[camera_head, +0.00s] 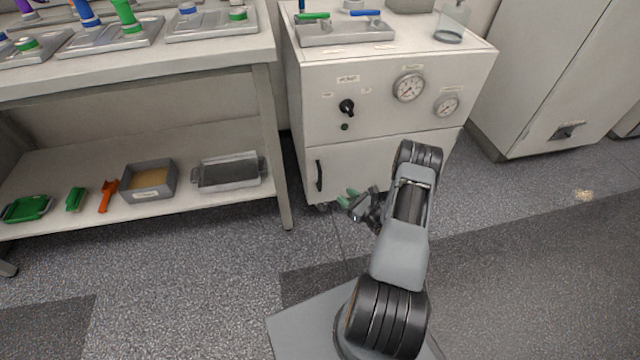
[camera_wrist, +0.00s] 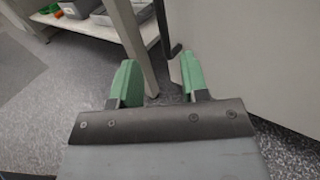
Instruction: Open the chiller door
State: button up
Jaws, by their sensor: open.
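The chiller (camera_head: 375,110) is a white cabinet with a knob and two gauges on its upper front. Its door (camera_head: 375,160) is the lower panel and looks shut. A black vertical handle (camera_head: 319,176) sits at the door's left edge. My gripper (camera_head: 352,196) is open and empty, low in front of the door, to the right of the handle in the head view. In the wrist view its green fingertips (camera_wrist: 158,80) are apart, and the dark handle (camera_wrist: 164,32) shows beyond them, roughly in line with the gap and not touched. The pale door (camera_wrist: 235,50) fills the right side.
A bench (camera_head: 264,130) stands left of the chiller, its leg (camera_wrist: 138,48) close to the gripper's line of view. Its lower shelf holds a grey box (camera_head: 150,193), a tray and small tools. A tall cabinet (camera_head: 545,75) is at right. The floor in front is clear.

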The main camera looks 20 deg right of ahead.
aim_at(321, 179)
jog(key=b+x, duration=0.1)
jog(key=x, duration=0.5)
jog(key=b+x, duration=0.2)
jog(key=x, duration=0.5)
jog(key=shift+w+f+b, duration=0.2)
jog(key=shift+b, duration=0.1)
jog(key=shift+c, duration=0.4)
grip_shut()
